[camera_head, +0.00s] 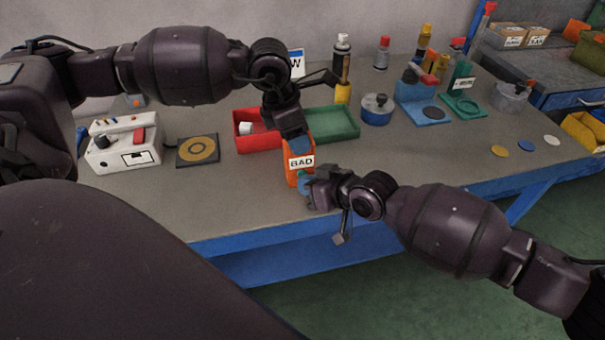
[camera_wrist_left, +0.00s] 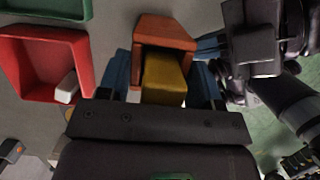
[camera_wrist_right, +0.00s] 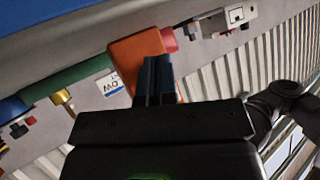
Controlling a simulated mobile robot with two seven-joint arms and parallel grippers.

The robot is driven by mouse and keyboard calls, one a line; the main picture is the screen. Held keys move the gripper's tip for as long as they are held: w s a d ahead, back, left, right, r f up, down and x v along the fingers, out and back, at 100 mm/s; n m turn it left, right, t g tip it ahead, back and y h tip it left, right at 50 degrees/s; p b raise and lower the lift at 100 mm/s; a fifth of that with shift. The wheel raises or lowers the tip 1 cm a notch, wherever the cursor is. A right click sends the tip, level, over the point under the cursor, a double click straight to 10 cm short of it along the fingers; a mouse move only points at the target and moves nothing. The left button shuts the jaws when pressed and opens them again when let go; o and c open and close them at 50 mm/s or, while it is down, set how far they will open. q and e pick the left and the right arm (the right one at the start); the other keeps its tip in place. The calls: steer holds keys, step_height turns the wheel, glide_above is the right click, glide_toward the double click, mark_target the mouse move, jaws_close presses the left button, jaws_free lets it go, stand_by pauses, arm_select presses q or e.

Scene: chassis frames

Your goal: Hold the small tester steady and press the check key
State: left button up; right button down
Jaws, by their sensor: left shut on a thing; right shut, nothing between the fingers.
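The small tester appears to be the orange block (camera_head: 297,178) with a white BAD label in the head view. In the left wrist view its orange body (camera_wrist_left: 166,32) has a yellow part (camera_wrist_left: 164,80) between the fingers. My left gripper (camera_head: 299,144) is shut on it from above, over the bench's front part. My right gripper (camera_head: 304,183) is shut and empty, low at the tester's right side. In the right wrist view its closed fingertips (camera_wrist_right: 153,68) overlap the orange body (camera_wrist_right: 135,50). I cannot tell whether they touch. I cannot make out the check key.
A red tray (camera_head: 243,142) with a white block and a green tray (camera_head: 345,124) lie behind the tester. A white device (camera_head: 115,152) with a red switch and a dark pad (camera_head: 198,163) are at left. Bottles and stands line the back right.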

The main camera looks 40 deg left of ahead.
steer(key=shift+w+a, duration=0.1)
steer(key=shift+w, duration=0.05)
stand_by(0.3)
steer(key=shift+s+d, duration=0.6)
steer(key=shift+d, duration=0.1)
steer(key=shift+s+d, duration=1.6)
steer(key=shift+d, duration=0.3)
arm_select(q)
steer(key=o, duration=1.1)
steer(key=shift+r, duration=0.15)
